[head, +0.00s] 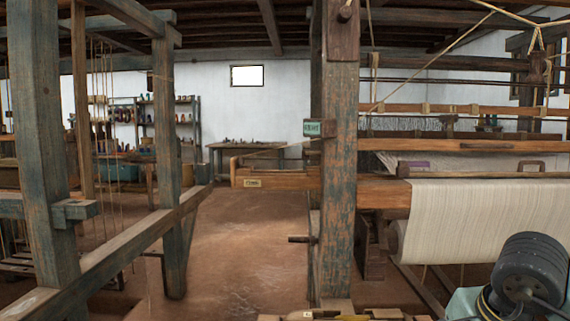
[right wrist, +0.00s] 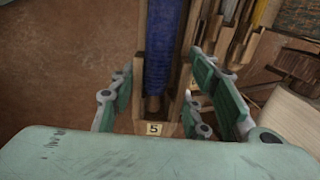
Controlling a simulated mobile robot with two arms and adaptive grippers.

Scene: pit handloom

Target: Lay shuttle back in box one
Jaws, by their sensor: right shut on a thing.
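In the right wrist view, my right gripper (right wrist: 165,105) has its green-padded fingers on both sides of a wooden shuttle (right wrist: 187,62). A long blue wound bobbin lies in the shuttle, and a small tag marked 5 shows near its close end. The gripper is shut on the shuttle, though the exact contact is hard to see. In the head view a wooden box (head: 278,180) with a small, unreadable label juts left from the loom post; I cannot tell whether it is box one. My left gripper is not in view.
The loom post (head: 338,200) stands upright in the middle, with the pale cloth roll (head: 480,215) to its right. Wooden pieces (head: 380,314) with a small label show at the bottom edge. A timber frame (head: 110,255) stands left. The brown floor between is clear.

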